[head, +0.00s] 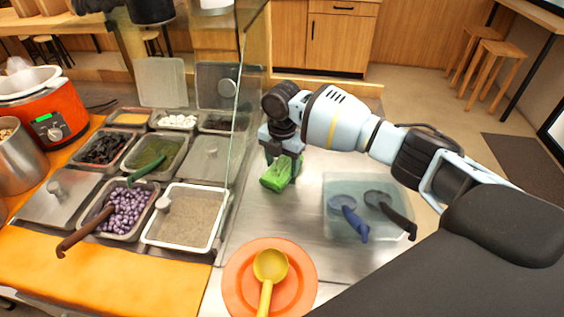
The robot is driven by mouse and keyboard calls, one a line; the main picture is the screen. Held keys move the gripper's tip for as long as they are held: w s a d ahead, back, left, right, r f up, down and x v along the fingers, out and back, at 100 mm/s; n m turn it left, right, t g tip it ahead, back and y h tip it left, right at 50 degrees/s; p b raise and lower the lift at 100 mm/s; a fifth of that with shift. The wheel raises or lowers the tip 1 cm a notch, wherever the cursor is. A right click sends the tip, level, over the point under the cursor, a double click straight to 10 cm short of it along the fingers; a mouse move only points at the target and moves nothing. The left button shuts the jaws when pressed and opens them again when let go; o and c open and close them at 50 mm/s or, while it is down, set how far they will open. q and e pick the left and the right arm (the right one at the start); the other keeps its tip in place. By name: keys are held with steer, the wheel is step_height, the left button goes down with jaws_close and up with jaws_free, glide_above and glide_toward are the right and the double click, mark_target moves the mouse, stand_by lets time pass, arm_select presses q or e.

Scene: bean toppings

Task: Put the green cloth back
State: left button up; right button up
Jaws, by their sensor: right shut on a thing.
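The green cloth (274,177) is a small folded bundle over the steel counter, right of the glass pane. My right gripper (284,165) comes down from above and is shut on the green cloth. Its fingers partly hide the cloth. I cannot tell whether the cloth touches the counter (265,222) or hangs just above it. My left gripper is not in view.
A clear tray (340,232) with blue and black ladles lies right of the cloth. An orange plate (237,290) with a yellow spoon (270,266) is in front. Left of the glass pane (247,80) are several topping pans and a red cooker (60,112).

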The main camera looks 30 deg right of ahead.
mark_target(282, 166)
steer(key=shift+f, duration=0.1)
steer(key=o, duration=0.9)
step_height(282, 166, up, 12)
steer(key=shift+r, duration=0.15)
stand_by(0.6)
